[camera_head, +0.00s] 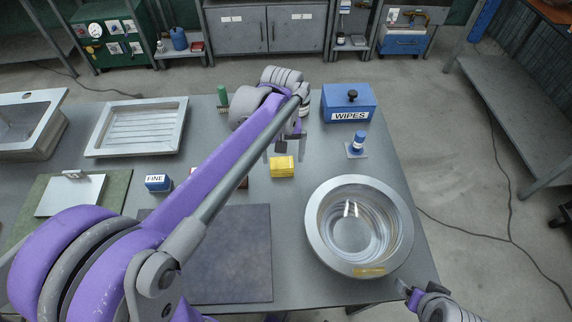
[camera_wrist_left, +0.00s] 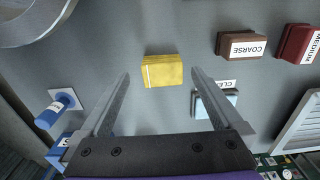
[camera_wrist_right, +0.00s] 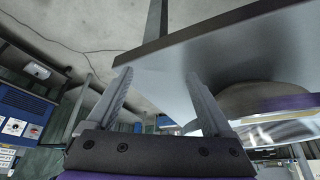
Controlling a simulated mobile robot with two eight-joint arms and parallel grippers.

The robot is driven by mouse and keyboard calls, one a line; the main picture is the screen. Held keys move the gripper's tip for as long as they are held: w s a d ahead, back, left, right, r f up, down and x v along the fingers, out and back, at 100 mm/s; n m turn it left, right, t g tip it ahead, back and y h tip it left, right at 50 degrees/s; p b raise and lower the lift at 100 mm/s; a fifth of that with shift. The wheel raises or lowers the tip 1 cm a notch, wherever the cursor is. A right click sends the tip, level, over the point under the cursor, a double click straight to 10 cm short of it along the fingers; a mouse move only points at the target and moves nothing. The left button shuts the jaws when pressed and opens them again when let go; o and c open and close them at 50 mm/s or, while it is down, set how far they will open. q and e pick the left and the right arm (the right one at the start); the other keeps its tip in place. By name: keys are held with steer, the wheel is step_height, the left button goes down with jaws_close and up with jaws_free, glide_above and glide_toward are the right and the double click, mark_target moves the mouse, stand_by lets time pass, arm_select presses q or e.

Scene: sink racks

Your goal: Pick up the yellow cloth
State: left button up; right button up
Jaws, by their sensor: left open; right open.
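The yellow cloth (camera_head: 282,167) is a small folded block lying on the grey worktop near its middle, left of the round metal basin. It also shows in the left wrist view (camera_wrist_left: 163,71), ahead of the fingers and roughly centred between them. My left gripper (camera_head: 283,148) is open and empty, just behind the cloth in the head view. No finger visibly touches the cloth. My right gripper (camera_head: 406,291) is open and empty beside the worktop's right front corner. Its wrist view (camera_wrist_right: 158,80) shows the worktop edge and the basin's underside, not the cloth.
The round metal basin (camera_head: 326,258) stands right of the cloth. A blue WIPES box (camera_head: 348,104) and a blue stamp-like object (camera_head: 357,146) stand behind. COARSE (camera_wrist_left: 241,44) and MEDIUM (camera_wrist_left: 297,44) blocks are near.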

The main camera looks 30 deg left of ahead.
mark_target(283, 166)
arm_select(q)
steer(key=f, duration=0.7)
steer(key=shift+w+a+f+b, duration=0.1)
steer(key=shift+w+a+b, duration=0.2)
arm_select(e)
steer(key=shift+f, duration=0.35)
arm_select(q)
steer(key=c, duration=1.1)
step_height(283, 166, up, 10)
steer(key=shift+r+p, duration=0.1)
steer(key=shift+p, duration=0.45)
arm_select(e)
steer(key=shift+w+r, duration=0.1)
steer(key=shift+r, duration=0.45)
